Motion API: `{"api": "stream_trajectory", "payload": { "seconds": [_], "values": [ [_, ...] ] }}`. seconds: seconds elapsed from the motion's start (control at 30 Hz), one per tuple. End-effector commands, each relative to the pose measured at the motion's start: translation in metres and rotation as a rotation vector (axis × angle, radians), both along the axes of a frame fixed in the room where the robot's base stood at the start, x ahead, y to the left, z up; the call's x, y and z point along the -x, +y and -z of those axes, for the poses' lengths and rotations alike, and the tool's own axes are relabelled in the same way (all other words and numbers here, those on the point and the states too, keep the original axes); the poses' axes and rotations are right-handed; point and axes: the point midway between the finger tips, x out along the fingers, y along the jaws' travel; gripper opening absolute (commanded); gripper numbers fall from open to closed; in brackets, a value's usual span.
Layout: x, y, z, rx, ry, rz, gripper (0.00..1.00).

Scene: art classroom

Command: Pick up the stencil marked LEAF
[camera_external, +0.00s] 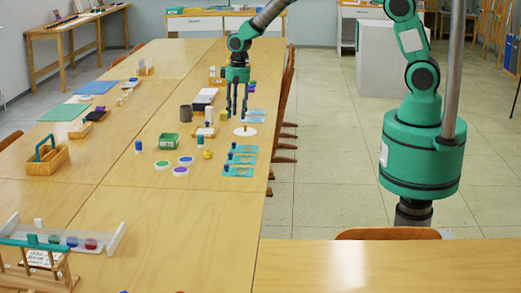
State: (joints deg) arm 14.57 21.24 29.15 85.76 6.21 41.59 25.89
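Several flat teal cards with small blue knobs, which look like stencils, lie in a column near the right edge of the long table: one at the front (238,171), one in the middle (241,159) and one behind (245,149). More light blue flat pieces (256,113) lie farther back, right of my gripper. Any markings are too small to read, so I cannot tell which is LEAF. My gripper (237,115) points down over the table, beyond the front column. Its dark fingers are apart, with nothing visible between them.
A wooden caddy (47,160) stands at far left. Chairs line the right edge.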

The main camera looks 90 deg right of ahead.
Motion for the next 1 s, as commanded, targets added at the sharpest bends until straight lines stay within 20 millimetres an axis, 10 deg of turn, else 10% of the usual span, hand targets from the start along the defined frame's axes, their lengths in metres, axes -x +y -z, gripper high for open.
{"api": "stream_trajectory", "payload": {
  "seconds": [0.5, 1.0],
  "values": [
    [-0.004, 0.004, 0.07, 0.0, 0.0, -0.001, 0.38],
    [-0.005, 0.004, 0.076, 0.0, 0.0, 0.0, 0.38]
  ]
}}
